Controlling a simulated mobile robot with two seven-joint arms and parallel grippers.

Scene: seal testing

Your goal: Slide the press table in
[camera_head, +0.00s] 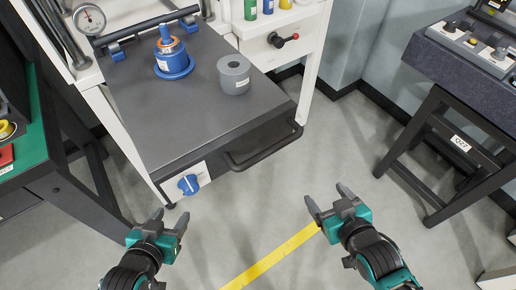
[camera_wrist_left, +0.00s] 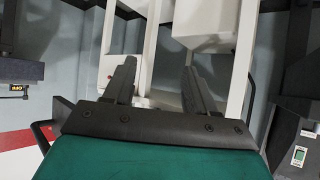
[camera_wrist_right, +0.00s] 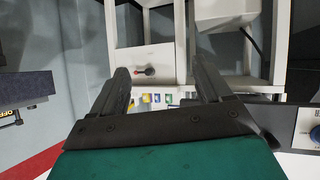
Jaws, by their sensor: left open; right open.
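The press table (camera_head: 190,110) is a dark grey slab on a white frame, standing out toward me in the head view. Its black bar handle (camera_head: 265,148) runs along the front right edge. A blue fixture with an orange ring (camera_head: 173,58) and a grey cylinder (camera_head: 234,74) stand upright on it. My left gripper (camera_head: 168,222) is open and empty, in front of the table's near corner and apart from it. My right gripper (camera_head: 327,199) is open and empty, to the right of the handle and apart from it.
A blue knob (camera_head: 188,184) sits on the table's front. A pressure gauge (camera_head: 89,18) stands at the back left. A green-topped bench (camera_head: 22,150) is at left, a dark bench (camera_head: 470,60) at right. Floor between is clear, with yellow tape (camera_head: 270,258).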

